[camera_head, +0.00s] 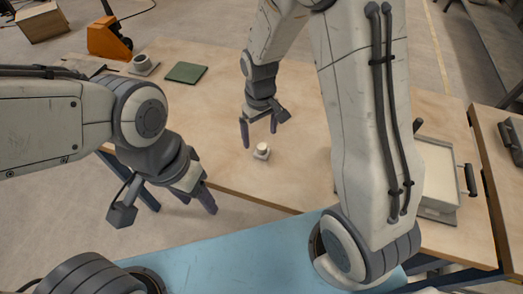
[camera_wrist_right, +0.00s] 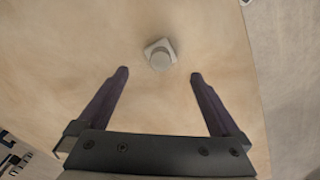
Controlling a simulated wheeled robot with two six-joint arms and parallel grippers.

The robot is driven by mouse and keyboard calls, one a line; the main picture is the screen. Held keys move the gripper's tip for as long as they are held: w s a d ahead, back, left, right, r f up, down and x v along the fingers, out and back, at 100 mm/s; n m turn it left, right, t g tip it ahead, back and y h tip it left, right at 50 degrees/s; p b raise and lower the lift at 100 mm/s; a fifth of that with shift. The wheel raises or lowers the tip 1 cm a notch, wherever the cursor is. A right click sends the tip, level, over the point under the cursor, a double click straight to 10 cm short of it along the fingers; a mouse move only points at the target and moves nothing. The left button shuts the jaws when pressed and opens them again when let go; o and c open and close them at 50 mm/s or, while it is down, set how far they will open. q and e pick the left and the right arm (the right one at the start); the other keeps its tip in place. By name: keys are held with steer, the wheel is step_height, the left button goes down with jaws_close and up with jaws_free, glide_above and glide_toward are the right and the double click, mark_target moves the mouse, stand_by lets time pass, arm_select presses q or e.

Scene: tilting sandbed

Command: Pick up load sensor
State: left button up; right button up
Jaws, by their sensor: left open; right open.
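The load sensor (camera_head: 262,152) is a small pale cylinder on a square base, standing on the wooden table near its front edge. It also shows in the right wrist view (camera_wrist_right: 159,57), ahead of the fingertips and between their lines. My right gripper (camera_head: 259,138) is open and empty, pointing down just above and behind the sensor in the head view; its fingers (camera_wrist_right: 158,75) are spread wide and do not touch the sensor. My left gripper (camera_head: 208,200) is open and empty, off the table's front edge at left, far from the sensor.
The wooden table (camera_head: 225,130) is bare around the sensor. A green pad (camera_head: 186,73) and a small white cup-like item (camera_head: 141,64) lie at the back left. A white tray-like box (camera_head: 438,175) with dark handles stands at the right, partly behind my right arm.

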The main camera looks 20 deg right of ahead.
mark_target(262, 146)
steer(key=f, duration=0.6)
steer(key=shift+s+d, duration=0.15)
steer(key=shift+s, duration=0.2)
steer(key=shift+r, duration=0.1)
steer(key=c, duration=1.5)
steer(key=shift+o, duration=0.2)
